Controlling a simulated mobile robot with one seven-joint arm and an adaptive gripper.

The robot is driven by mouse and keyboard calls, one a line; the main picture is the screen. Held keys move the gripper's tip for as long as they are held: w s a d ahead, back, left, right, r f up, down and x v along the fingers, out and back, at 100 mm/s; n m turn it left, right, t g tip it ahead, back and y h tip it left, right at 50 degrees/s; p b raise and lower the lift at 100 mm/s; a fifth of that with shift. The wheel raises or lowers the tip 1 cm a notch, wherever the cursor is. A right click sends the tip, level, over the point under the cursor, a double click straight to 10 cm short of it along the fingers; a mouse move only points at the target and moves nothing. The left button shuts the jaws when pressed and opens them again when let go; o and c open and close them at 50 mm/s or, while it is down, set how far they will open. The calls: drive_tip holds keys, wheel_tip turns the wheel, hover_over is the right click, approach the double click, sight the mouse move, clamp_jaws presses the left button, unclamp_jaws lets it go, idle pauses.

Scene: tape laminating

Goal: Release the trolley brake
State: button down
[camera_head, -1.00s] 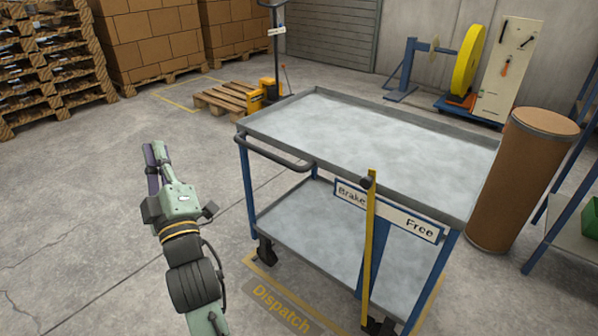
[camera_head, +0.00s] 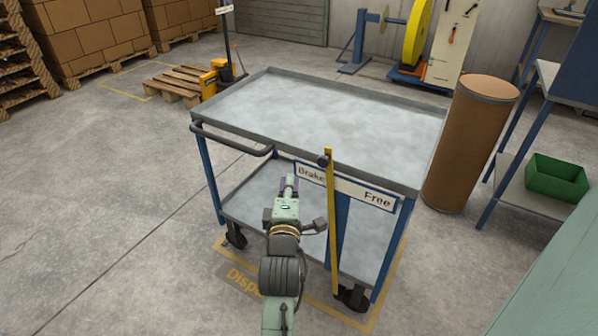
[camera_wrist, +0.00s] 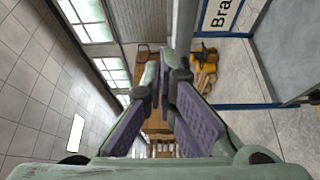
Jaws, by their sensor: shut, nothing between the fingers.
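The trolley (camera_head: 345,120) is a grey two-deck cart with blue legs and a dark push handle (camera_head: 232,143) at its left end. The lever crosses the white label plate (camera_head: 350,184) beside the word "Brake"; "Free" is further right. My gripper (camera_head: 289,182) is shut and empty, just left of the plate and lever, apart from the lever. In the wrist view its purple-padded fingers (camera_wrist: 165,60) converge, and part of the label plate (camera_wrist: 222,14) shows at upper right.
A brown drum (camera_head: 470,140) stands close to the trolley's right end. A shelf with a green bin (camera_head: 556,180) is at the right. A pallet truck (camera_head: 222,70) and wooden pallet are behind left. The floor left of the trolley is clear.

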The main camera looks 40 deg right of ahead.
drive_tip(key=w+d+p, duration=0.3)
drive_tip(key=d, duration=0.5)
drive_tip(key=shift+w+p, duration=0.35)
